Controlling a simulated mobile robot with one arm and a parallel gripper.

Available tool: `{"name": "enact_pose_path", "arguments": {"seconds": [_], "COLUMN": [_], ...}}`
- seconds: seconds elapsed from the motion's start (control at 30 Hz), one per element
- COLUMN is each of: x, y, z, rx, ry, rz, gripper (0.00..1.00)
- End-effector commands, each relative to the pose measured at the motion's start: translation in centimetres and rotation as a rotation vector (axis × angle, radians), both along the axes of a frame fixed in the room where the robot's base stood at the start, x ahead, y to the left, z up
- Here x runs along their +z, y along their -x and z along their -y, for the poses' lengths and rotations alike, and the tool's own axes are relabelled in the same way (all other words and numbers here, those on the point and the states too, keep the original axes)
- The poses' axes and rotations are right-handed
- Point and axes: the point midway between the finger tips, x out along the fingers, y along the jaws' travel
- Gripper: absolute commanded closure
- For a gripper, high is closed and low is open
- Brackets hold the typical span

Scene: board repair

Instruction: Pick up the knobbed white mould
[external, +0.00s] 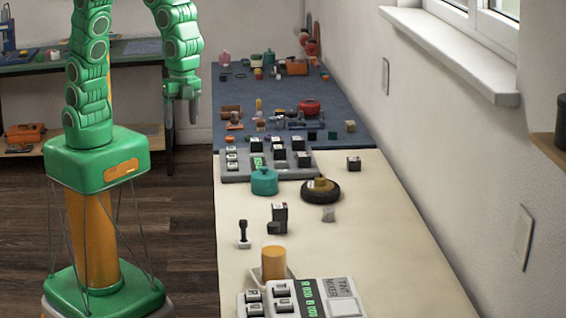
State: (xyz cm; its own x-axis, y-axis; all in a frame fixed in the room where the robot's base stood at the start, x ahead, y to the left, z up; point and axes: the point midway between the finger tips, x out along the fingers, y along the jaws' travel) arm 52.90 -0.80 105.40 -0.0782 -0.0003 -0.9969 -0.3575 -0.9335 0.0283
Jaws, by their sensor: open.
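I cannot pick out a knobbed white mould for certain. A small pale grey-white piece (328,213) sits on the cream worktop (390,240), just in front of a black ring with a tan top; it is too small to show a knob. My green arm hangs to the left of the tables. My gripper (181,110) points down over the floor, open and empty, well apart from the worktop and everything on it.
A teal lidded pot (264,181), the black ring (321,190), black blocks (280,215) and an orange cylinder (273,262) stand on the worktop. A keyed device (302,300) is in front. The blue mat (345,117) behind is crowded. The worktop's right side is clear beside the wall.

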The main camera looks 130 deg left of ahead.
Motion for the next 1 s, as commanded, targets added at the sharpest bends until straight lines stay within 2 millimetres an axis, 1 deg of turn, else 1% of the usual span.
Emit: {"name": "enact_pose_path", "arguments": {"seconds": [0.03,0.1,0.37,0.5,0.8,1.0], "x": [-0.6,-1.4,-4.6,-6.6,-11.5,-15.1], "y": [-1.3,-2.9,-8.5,-11.3,-17.0,-20.3], "z": [0.1,0.1,0.4,0.6,0.9,1.1], "rx": [-0.013,-0.032,-0.105,-0.143,-0.225,-0.279], "ry": [0.001,0.002,0.007,0.009,0.012,0.013], "rz": [0.002,0.005,0.025,0.034,0.052,0.063], "gripper": [0.36,0.36,0.36,0.36,0.36,0.36]}}
